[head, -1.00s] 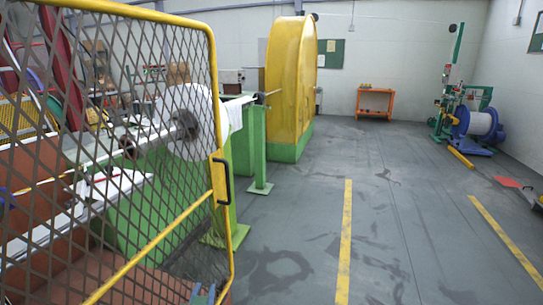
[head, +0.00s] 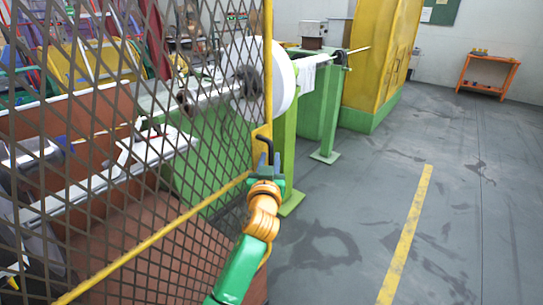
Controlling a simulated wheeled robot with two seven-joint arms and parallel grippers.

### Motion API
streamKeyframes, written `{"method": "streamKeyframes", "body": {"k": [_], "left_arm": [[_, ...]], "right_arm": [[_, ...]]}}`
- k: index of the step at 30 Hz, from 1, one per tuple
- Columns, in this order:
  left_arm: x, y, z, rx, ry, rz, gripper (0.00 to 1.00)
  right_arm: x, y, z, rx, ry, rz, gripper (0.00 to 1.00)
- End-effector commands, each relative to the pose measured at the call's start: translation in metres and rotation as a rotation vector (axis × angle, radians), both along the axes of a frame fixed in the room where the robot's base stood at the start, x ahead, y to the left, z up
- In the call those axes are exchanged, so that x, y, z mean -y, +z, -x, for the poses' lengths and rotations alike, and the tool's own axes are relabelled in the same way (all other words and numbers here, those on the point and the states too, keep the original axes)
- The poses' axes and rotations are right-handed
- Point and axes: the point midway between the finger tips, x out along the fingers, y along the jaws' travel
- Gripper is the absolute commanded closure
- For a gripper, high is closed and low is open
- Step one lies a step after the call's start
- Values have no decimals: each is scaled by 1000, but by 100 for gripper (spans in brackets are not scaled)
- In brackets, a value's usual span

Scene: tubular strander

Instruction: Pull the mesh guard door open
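The mesh guard door (head: 153,209) fills the left of the head view, with a dark diamond mesh and a yellow frame. Its upright edge stands near the middle of the picture, and the dark door handle (head: 261,134) is on that edge. My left gripper (head: 269,160) is at the handle, with its two dark fingers apart and pointing up in the picture. I cannot tell whether the fingers touch the handle. My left arm, green and orange, reaches up from the bottom. My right gripper is not in view.
Behind the mesh is the green machine with a white disc (head: 284,84) on its shaft. A green post (head: 324,120) and a tall yellow housing (head: 375,62) stand beyond. An orange table (head: 487,75) is at the back. The grey floor at right is clear, with a yellow line (head: 408,235).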

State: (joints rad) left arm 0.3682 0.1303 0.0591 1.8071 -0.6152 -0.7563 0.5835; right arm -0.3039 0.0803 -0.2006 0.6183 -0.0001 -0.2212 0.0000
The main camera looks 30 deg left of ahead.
Motion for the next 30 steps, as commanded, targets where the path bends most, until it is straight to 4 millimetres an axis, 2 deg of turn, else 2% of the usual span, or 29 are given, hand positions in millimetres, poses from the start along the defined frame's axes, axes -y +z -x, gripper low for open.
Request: {"method": "streamKeyframes", "body": {"k": [10,13,14,30], "left_arm": [[-3,0,-5,0,-1,0,70],[-3,0,-5,0,-1,0,97],[-3,0,-5,0,-1,0,100],[-3,-1,-5,-1,-1,0,100]], "right_arm": [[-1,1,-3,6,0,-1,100],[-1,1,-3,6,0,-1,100],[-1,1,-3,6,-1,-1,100],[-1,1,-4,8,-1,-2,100]]}}
